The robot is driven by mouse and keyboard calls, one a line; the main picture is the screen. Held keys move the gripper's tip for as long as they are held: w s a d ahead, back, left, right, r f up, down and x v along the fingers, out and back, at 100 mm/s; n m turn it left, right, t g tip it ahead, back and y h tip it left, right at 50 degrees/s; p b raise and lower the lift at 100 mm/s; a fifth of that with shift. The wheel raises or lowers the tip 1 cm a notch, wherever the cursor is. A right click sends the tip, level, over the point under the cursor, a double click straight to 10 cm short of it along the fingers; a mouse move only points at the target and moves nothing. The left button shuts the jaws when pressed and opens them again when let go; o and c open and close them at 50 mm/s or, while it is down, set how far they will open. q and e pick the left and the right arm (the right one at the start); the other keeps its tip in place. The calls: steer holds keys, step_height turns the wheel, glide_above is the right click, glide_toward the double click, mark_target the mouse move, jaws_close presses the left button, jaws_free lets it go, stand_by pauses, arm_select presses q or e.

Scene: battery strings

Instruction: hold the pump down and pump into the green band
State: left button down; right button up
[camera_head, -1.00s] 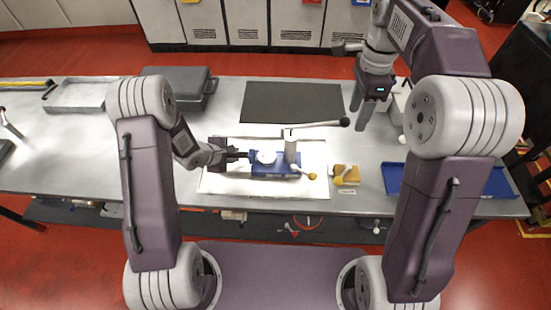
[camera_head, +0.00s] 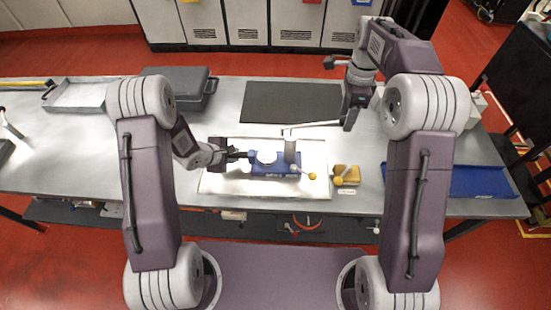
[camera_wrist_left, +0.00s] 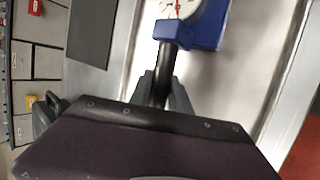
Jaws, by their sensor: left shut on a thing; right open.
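The pump has a blue base (camera_head: 277,170), a white round gauge (camera_head: 267,157), a grey upright cylinder (camera_head: 290,152) and a long pale lever (camera_head: 315,124) reaching right. In the left wrist view the gauge (camera_wrist_left: 180,7) shows a red needle; its face is cut off and no green band can be made out. My left gripper (camera_head: 243,155) is shut on the pump's black handle (camera_wrist_left: 163,75), left of the blue base. My right gripper (camera_head: 350,118) is open at the lever's far end. The lever's black knob is hidden there; contact cannot be told.
The pump stands on a pale board (camera_head: 215,183). A dark mat (camera_head: 292,101) lies behind. A grey case (camera_head: 185,85) and metal tray (camera_head: 78,95) are at the back left.

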steer(key=shift+f, duration=1.2)
jaws_close()
steer(key=shift+s+d+f, duration=0.1)
steer(key=shift+f, duration=1)
steer(key=shift+d+f, duration=0.1)
steer(key=shift+f, duration=0.95)
steer(key=shift+a+f, duration=0.15)
steer(key=shift+f, duration=1.85)
